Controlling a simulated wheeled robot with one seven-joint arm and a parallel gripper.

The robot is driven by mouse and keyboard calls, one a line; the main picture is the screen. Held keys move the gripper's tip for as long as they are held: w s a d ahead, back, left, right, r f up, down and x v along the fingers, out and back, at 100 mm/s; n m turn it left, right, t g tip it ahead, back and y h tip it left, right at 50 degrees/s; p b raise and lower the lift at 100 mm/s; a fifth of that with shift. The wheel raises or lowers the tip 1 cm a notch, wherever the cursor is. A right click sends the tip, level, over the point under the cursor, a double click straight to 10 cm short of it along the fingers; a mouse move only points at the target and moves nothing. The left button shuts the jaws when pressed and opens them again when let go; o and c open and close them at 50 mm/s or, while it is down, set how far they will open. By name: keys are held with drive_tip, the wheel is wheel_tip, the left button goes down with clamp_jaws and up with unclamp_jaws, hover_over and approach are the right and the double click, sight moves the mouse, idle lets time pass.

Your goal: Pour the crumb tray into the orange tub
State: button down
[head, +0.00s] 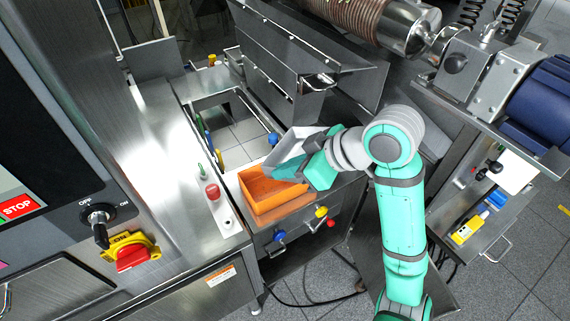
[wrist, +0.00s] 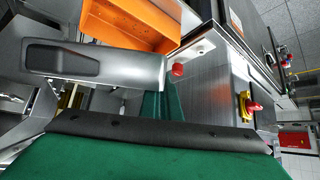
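The orange tub (head: 262,203) stands open on the steel ledge in the middle of the head view. The crumb tray (head: 291,146) is a shallow light-grey piece, tilted in the air above the back right part of the tub. My gripper (head: 303,167) is beside it at the tub's right rim and appears shut on it; the fingertips are partly hidden. In the wrist view the tub (wrist: 135,22) is at the top, partly behind a grey piece with a dark recess. I cannot tell whether that piece is the tray or a finger.
A red button (head: 212,191) on a pale box is just left of the tub. A blue knob (head: 273,138) is behind it. Blue and yellow valve handles (head: 321,212) stick out below. A steel hood (head: 310,60) stands behind; a yellow-red switch (head: 131,251) is at the lower left.

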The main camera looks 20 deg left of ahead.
drive_tip(key=shift+s+d+r+t+y, duration=0.15)
drive_tip(key=shift+d+y, duration=0.1)
drive_tip(key=shift+y, duration=0.8)
drive_tip(key=shift+s+d+r+t+y, duration=0.15)
drive_tip(key=shift+d+y, duration=0.05)
drive_tip(key=shift+y, duration=0.85)
